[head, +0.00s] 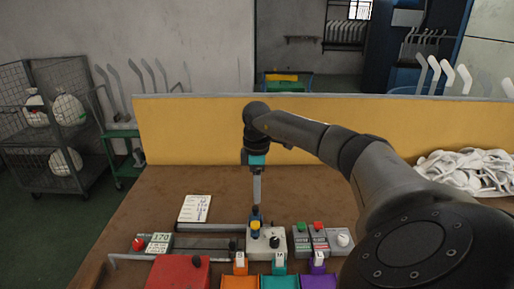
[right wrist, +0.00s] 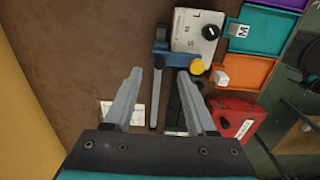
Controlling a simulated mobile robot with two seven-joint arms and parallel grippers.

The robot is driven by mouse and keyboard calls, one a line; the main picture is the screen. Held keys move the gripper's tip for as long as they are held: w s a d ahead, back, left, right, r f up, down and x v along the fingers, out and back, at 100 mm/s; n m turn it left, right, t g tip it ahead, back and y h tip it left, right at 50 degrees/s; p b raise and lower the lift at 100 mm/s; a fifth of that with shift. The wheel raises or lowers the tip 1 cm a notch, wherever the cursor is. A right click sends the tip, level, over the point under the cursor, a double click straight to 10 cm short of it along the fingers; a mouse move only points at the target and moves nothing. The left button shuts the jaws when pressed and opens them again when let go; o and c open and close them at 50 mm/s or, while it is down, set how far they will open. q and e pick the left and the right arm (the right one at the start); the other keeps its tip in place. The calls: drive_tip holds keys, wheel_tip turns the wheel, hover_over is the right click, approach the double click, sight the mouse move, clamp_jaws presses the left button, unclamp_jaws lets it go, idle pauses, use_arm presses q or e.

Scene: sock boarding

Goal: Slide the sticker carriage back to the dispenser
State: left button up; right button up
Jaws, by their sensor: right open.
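A blue block with a yellow knob, which looks like the sticker carriage (head: 255,224), sits against the left side of a white box with a black knob, which looks like the dispenser (head: 265,246). In the right wrist view the blue carriage (right wrist: 177,63) touches or nearly touches the white dispenser (right wrist: 194,32). My right gripper (head: 256,204) points down just above and behind the carriage. In the right wrist view its two fingers are apart and empty, with the carriage beyond the fingertips (right wrist: 160,72). My left gripper is not in view.
A dark rail (head: 200,243) runs left from the dispenser. A red box (head: 172,272) stands in front. Orange (head: 240,282), teal (head: 279,281) and purple (head: 318,281) trays line the front. A written card (head: 195,208) lies behind the rail. White socks (head: 468,170) are piled right. The table's back is clear.

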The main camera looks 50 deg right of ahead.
wheel_tip(320, 180, up, 10)
drive_tip(key=p, duration=0.1)
drive_tip(key=shift+f, duration=0.15)
idle(0.5)
